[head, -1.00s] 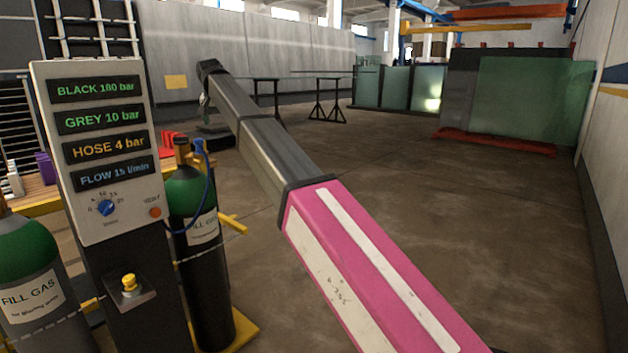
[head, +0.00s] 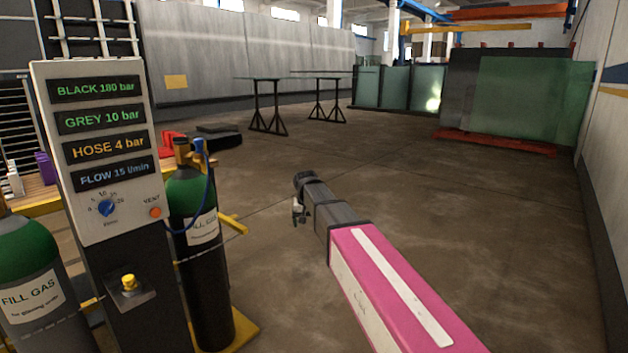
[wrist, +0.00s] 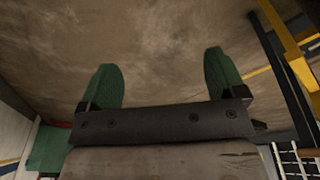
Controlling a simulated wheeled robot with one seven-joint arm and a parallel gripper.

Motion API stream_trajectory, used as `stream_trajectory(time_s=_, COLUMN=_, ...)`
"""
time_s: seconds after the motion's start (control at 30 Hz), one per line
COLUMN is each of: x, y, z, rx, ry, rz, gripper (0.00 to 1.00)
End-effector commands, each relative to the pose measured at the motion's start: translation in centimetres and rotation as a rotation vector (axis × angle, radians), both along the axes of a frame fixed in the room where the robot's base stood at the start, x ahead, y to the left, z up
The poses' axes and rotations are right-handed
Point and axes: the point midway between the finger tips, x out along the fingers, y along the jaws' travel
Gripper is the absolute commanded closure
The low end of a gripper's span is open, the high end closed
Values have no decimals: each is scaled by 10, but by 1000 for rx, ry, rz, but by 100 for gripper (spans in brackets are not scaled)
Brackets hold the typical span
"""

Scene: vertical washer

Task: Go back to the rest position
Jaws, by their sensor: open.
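My gripper shows in the wrist view (wrist: 163,88), with its two green fingers wide apart and nothing between them. In the head view my pink and grey arm reaches from the lower right to the middle of the picture. Its end is over open floor, to the right of the gas cylinders and apart from them. A small part of my gripper may show at the arm's end there, but its fingers cannot be made out.
A control panel (head: 98,150) and a green-topped black cylinder (head: 203,260) with a blue hose stand at left; another cylinder (head: 30,285) is at lower left. Dark trestles (head: 268,108) and green glass sheets (head: 535,95) stand farther back. The floor (head: 500,220) at right is clear.

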Motion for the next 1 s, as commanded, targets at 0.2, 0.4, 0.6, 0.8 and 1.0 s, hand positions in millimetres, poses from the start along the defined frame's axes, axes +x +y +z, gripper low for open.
stream_trajectory(time_s=0.2, x=-72, y=-86, z=-82, rx=6, ry=62, rz=-19, gripper=11)
stream_trajectory(time_s=0.4, x=-142, y=-149, z=-139, rx=21, ry=113, rz=-36, gripper=11)
stream_trajectory(time_s=0.6, x=-207, y=-192, z=-178, rx=39, ry=153, rz=-51, gripper=11)
stream_trajectory(time_s=0.8, x=-238, y=-210, z=-194, rx=49, ry=171, rz=-58, gripper=11)
stream_trajectory(time_s=1.0, x=-240, y=-212, z=-196, rx=51, ry=172, rz=-59, gripper=11)
